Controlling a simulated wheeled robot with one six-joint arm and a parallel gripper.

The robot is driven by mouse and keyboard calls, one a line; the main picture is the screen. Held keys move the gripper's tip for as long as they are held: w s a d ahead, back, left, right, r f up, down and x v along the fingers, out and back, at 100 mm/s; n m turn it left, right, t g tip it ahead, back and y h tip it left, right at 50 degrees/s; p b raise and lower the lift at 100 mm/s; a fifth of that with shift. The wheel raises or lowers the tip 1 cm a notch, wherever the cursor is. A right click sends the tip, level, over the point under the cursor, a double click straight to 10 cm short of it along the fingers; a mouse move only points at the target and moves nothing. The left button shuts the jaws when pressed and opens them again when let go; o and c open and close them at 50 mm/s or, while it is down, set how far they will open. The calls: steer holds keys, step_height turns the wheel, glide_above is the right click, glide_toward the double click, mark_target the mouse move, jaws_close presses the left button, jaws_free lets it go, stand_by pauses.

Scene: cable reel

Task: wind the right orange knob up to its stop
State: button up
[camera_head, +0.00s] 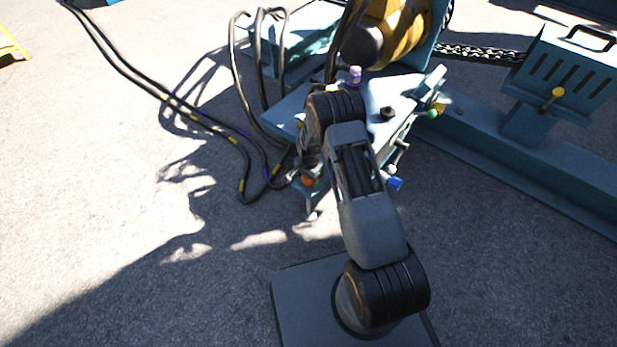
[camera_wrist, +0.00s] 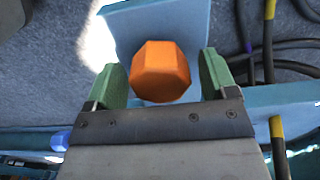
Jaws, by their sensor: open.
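One orange knob (camera_wrist: 160,66) with flat facets shows in the wrist view, in front of a light blue panel. My gripper (camera_wrist: 162,80) is open, with one green finger on each side of the knob. A narrow gap shows on both sides, so the fingers do not appear to grip it. In the head view a small orange patch, the knob (camera_head: 307,182), shows low on the near left end of the blue machine, beside my arm. My gripper is mostly hidden there behind my arm. I cannot see a second orange knob or the knob's stop.
The blue machine carries a blue knob (camera_head: 395,183), a purple knob (camera_head: 355,75) and a green-and-yellow knob (camera_head: 436,110). Black cables (camera_head: 240,150) with coloured bands hang and lie to the left. A blue beam (camera_head: 530,165) runs right. Open pavement (camera_head: 110,220) lies at left.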

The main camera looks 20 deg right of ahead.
steer(key=c, duration=0.9)
steer(key=shift+n, duration=0.3)
steer(key=n, duration=0.5)
steer(key=shift+n, duration=0.4)
steer(key=n, duration=1.3)
steer(key=shift+n, duration=0.3)
steer(key=n, duration=0.4)
steer(key=shift+n, duration=1.9)
steer(key=shift+s, duration=0.1)
